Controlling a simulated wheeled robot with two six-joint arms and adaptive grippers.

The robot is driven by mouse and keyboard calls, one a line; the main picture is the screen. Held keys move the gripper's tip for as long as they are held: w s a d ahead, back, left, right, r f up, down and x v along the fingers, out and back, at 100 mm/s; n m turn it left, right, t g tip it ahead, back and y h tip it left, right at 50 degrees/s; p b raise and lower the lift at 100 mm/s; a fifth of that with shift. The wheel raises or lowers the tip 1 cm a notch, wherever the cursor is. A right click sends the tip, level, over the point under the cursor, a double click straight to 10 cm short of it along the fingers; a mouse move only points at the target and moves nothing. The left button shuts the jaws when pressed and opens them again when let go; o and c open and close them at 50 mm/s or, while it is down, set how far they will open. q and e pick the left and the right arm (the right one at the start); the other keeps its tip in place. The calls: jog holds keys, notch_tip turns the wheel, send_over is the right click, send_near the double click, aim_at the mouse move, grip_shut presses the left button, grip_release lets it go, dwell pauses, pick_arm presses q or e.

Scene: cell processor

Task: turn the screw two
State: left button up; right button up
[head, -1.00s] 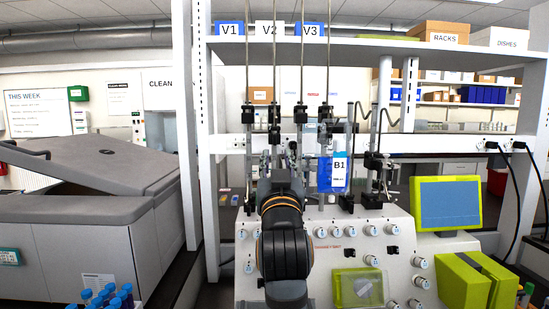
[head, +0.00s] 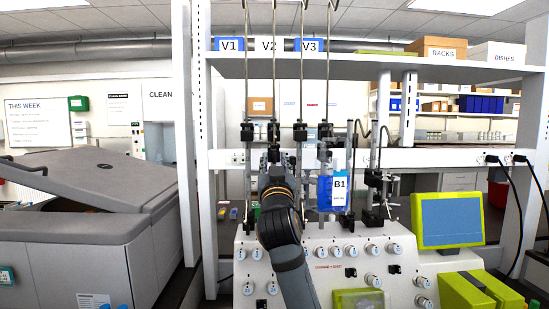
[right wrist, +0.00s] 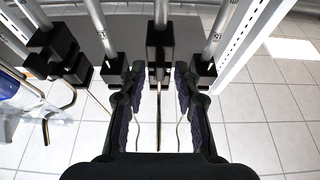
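Several thin metal rods with black clamp blocks stand in a row below the labels V1, V2 (head: 268,44) and V3. The rod under V2 carries a black clamp (head: 273,132). My right gripper (head: 274,160) is in front of the rods near this one, its fingers largely hidden by its own wrist. In the right wrist view, my right gripper (right wrist: 160,78) is open, with one finger on each side of a black clamp block (right wrist: 160,44) and a thin rod. I cannot tell whether it touches them. No small screw can be made out. My left gripper is not in view.
A blue bag labelled B1 (head: 338,190) hangs just right of my wrist. The knobbed panel (head: 330,235) lies below, with a green-framed screen (head: 447,218) at right. Neighbouring clamps (right wrist: 203,72) stand close to the gripper. A grey lidded machine (head: 90,235) is at left.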

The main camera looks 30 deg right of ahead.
jog(key=shift+w+d, duration=0.1)
grip_shut()
jog(key=shift+n, duration=0.5)
jog(key=n+y+p, duration=0.2)
jog(key=n, duration=0.2)
jog(key=n+t+y+p, duration=0.1)
jog(key=n+y, duration=0.1)
jog(key=n, duration=0.2)
jog(key=shift+d+r+y+p, duration=0.2)
jog(key=shift+y+p, duration=0.1)
jog(key=shift+p, duration=0.05)
jog(key=n+y+p, duration=0.1)
jog(key=n+p, duration=0.1)
jog(key=n, duration=0.2)
jog(key=shift+y, duration=0.3)
jog(key=shift+n+g+y+p, duration=0.3)
jog(key=shift+n+y+p, duration=0.3)
jog(key=shift+n+p, duration=0.75)
jog(key=shift+n, duration=0.35)
jog(key=shift+f, duration=0.1)
grip_release()
